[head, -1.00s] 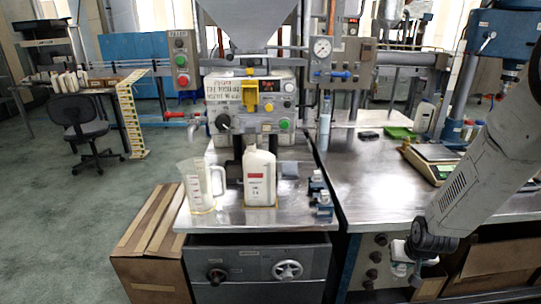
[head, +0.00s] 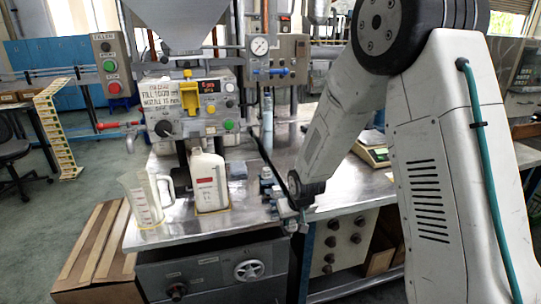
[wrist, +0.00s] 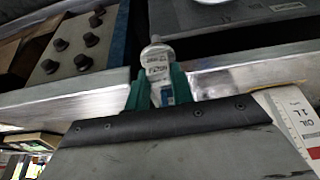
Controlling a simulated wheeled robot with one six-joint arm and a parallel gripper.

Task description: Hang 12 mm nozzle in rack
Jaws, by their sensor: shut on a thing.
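My gripper (head: 300,222) is at the front edge of the steel bench, just in front of the dark blue nozzle rack (head: 268,187). In the wrist view its green fingers (wrist: 158,92) are shut on a pale metal nozzle (wrist: 157,62). The nozzle has a printed label that is too small to read surely. It sticks out past the fingertips, beside the bench edge. The rack stands on the bench to the right of the white oil bottle (head: 208,182). My arm and gripper hide part of the rack.
A clear measuring jug (head: 143,203) stands left of the bottle. The filling machine (head: 190,105) rises behind them. A scale (head: 375,155) sits on the right bench. Below the bench are a handwheel cabinet (head: 215,270) and a knobbed panel (head: 345,240).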

